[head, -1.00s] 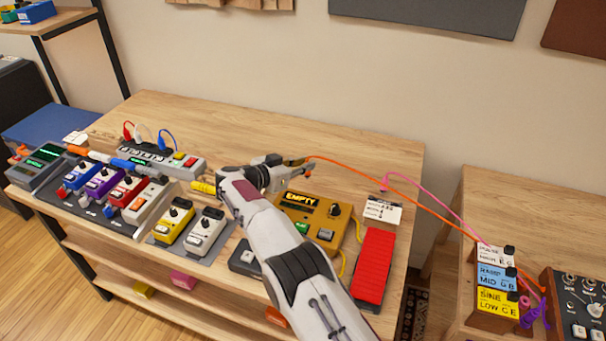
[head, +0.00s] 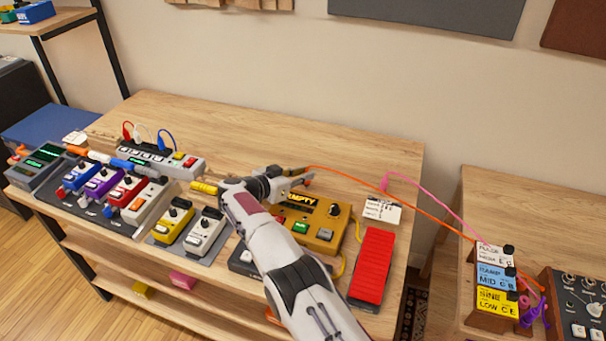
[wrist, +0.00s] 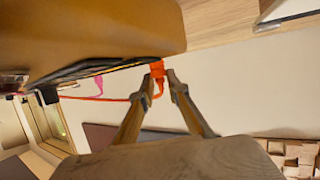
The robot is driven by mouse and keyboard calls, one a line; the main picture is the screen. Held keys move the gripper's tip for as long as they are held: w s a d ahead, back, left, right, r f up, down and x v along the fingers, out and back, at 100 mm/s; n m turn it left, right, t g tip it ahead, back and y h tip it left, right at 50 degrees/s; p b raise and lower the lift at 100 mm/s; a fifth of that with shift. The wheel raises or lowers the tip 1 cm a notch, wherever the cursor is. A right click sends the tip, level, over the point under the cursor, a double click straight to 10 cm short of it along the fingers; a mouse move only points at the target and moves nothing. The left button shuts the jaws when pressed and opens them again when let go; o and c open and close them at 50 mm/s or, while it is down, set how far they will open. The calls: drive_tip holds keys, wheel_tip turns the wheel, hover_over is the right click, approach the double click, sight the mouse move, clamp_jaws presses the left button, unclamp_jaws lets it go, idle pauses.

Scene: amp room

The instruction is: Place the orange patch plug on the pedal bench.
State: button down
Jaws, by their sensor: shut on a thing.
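The orange patch plug (wrist: 157,70) is between the fingertips of my gripper (wrist: 162,80) in the wrist view, with its orange cable trailing off to the left. In the head view my gripper (head: 304,177) is shut on the plug, just behind the amber pedal marked EMPTY (head: 320,222). The plug itself is mostly hidden there by the fingers. The orange cable (head: 420,207) runs right to the labelled block. The pedal bench (head: 230,118) is a wooden table with bare wood behind my gripper. I cannot tell whether the plug touches it.
A pink plug (head: 386,182) stands by a white card (head: 382,210). A red pedal (head: 372,266) lies at the right front. Several pedals and a power strip (head: 150,158) fill the left. The labelled block (head: 496,280) stands on a side table. The back of the bench is clear.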

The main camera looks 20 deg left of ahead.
drive_tip(key=shift+f, duration=0.1)
drive_tip(key=c, duration=2)
unclamp_jaws()
drive_tip(key=shift+o, duration=0.2)
drive_tip(key=shift+s+r, duration=0.1)
drive_tip(key=shift+r, duration=0.1)
drive_tip(key=shift+v, duration=5.9)
